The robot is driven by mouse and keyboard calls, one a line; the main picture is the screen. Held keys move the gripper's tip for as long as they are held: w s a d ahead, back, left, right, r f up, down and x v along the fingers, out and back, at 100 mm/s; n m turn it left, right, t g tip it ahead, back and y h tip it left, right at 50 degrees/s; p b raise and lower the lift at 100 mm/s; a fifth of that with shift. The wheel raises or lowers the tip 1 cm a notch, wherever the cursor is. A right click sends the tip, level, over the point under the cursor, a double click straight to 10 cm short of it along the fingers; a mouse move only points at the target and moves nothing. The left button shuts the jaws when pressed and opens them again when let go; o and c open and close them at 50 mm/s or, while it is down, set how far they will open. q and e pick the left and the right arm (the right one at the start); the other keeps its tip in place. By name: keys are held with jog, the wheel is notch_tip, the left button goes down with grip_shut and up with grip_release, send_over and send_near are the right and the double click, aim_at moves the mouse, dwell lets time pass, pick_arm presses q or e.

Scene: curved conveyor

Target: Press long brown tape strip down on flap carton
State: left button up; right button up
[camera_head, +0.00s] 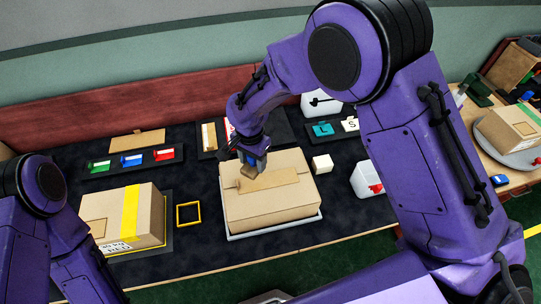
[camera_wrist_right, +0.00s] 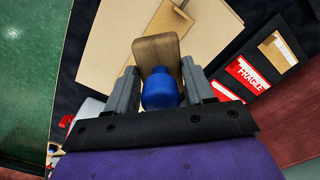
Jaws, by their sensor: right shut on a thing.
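The flap carton (camera_head: 270,212) is a closed tan box on a light tray (camera_head: 272,230) in the middle of the dark bench. The long brown tape strip (camera_head: 275,180) lies across its top, and it also shows in the wrist view (camera_wrist_right: 212,14). My right gripper (camera_head: 254,156) is at the strip's left end. It is shut on a pressing block with a blue knob (camera_wrist_right: 160,90) and a brown flat block (camera_wrist_right: 157,55). The block is over or on the strip end; I cannot tell whether it touches. My left arm shows at lower left, its gripper out of view.
A carton with yellow tape (camera_head: 130,215) stands at left, beside a yellow square frame (camera_head: 189,213). Red, blue and green items (camera_head: 132,159) lie behind. A red FRAGILE label (camera_wrist_right: 248,73) shows in the wrist view.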

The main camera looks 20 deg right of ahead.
jog(key=shift+r, duration=3)
